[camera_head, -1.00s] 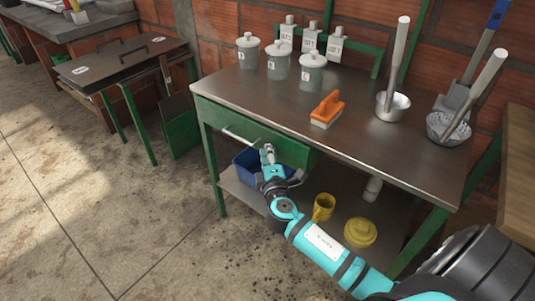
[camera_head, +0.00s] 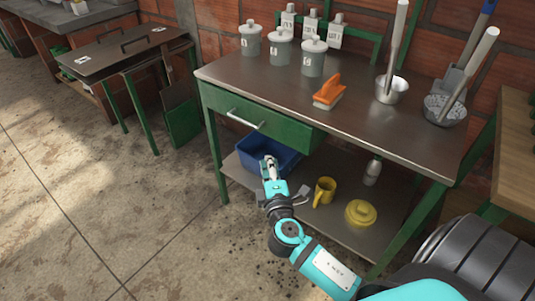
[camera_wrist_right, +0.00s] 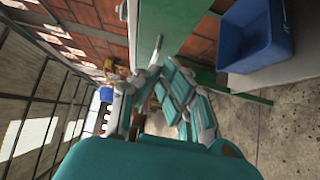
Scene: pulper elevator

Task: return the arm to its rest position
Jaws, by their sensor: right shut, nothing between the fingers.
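My right arm, turquoise and grey, reaches in from the lower right in the head view. Its gripper (camera_head: 269,163) is shut and empty. It hangs in front of the table, below the green drawer (camera_head: 262,120) and its pale bar handle (camera_head: 245,118), apart from the handle. In the head view it overlaps the blue bin (camera_head: 252,150) on the lower shelf. In the right wrist view the gripper's fingers (camera_wrist_right: 155,72) come together, with the green drawer front and handle (camera_wrist_right: 157,48) beyond them and the blue bin (camera_wrist_right: 255,40) at upper right. My left gripper is not in view.
The metal-topped table (camera_head: 270,85) carries grey lidded canisters, an orange brush (camera_head: 329,93) and two pots. The floor (camera_head: 100,200) to the left is clear.

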